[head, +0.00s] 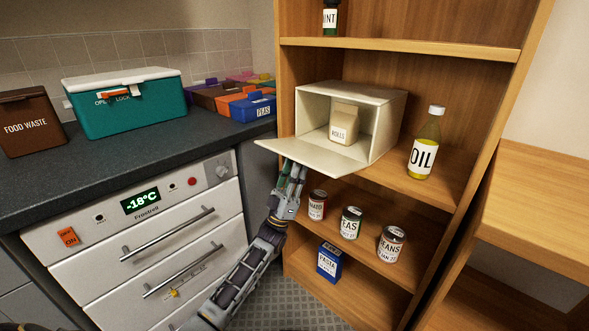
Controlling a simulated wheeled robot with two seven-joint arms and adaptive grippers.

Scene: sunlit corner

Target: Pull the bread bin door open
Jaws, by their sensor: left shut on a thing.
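The cream bread bin (378,101) stands on the middle shelf of the wooden unit. Its door (315,155) is folded down and out, close to level, and its front edge juts past the shelf. The inside shows, with a bag labelled ROLLS (344,124) standing in it. My left gripper (291,172) reaches up from below to the front left part of the door and is shut on it. The door hides the fingertips, so the exact grip point does not show. My right gripper is not in view.
An oil bottle (425,144) stands right of the bin. At left is a counter (150,142) with a teal cooler (128,108) above a freezer with bar handles.

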